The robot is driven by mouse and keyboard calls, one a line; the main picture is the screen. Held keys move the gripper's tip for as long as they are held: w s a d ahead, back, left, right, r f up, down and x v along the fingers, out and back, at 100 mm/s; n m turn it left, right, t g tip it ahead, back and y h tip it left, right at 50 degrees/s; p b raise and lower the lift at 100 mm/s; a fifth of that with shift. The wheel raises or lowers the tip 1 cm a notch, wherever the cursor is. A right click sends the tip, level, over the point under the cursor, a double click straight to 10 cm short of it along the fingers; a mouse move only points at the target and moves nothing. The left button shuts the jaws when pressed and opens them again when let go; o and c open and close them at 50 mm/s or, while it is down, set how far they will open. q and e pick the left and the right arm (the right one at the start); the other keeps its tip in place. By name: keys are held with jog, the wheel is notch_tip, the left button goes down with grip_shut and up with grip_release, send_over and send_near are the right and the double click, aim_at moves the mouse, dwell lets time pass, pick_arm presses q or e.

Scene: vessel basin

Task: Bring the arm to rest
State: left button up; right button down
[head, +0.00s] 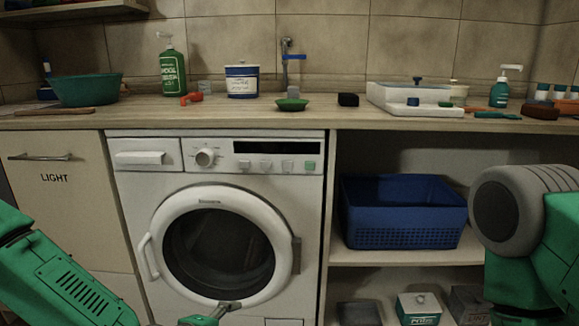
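My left arm (70,285) comes in green from the lower left, in front of the cabinet. A small green and grey piece (212,314) shows at the bottom edge below the washing machine door; it looks like part of my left gripper, but its fingers cannot be made out. My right arm (525,225) stands at the right edge, with a large grey rounded joint in front of the shelf. My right gripper is out of the picture.
A white washing machine (265,170) with its round door shut stands under the wooden counter (340,120). A blue basket (402,212) sits on the open shelf. A green basin (86,90), a green bottle (172,72) and a white tray (415,98) stand on the counter.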

pick_arm(q)
jog(key=s+a+f+m+g, duration=0.2)
jog(key=s+f+m+g, duration=0.3)
jog(key=s+f, duration=0.5)
jog(key=s+a+f+m+g+y, duration=0.25)
jog(key=s+a+m, duration=0.25)
jog(key=s+a, duration=0.3)
jog(key=s+a+f+m+g+y, duration=0.25)
jog(key=s+a+m, duration=0.25)
jog(key=s, duration=0.6)
notch_tip(320, 180, up, 18)
jog(key=a+p, duration=0.1)
jog(key=p, duration=1.7)
jog(key=shift+s+m+t, duration=0.3)
jog(key=shift+t, duration=0.1)
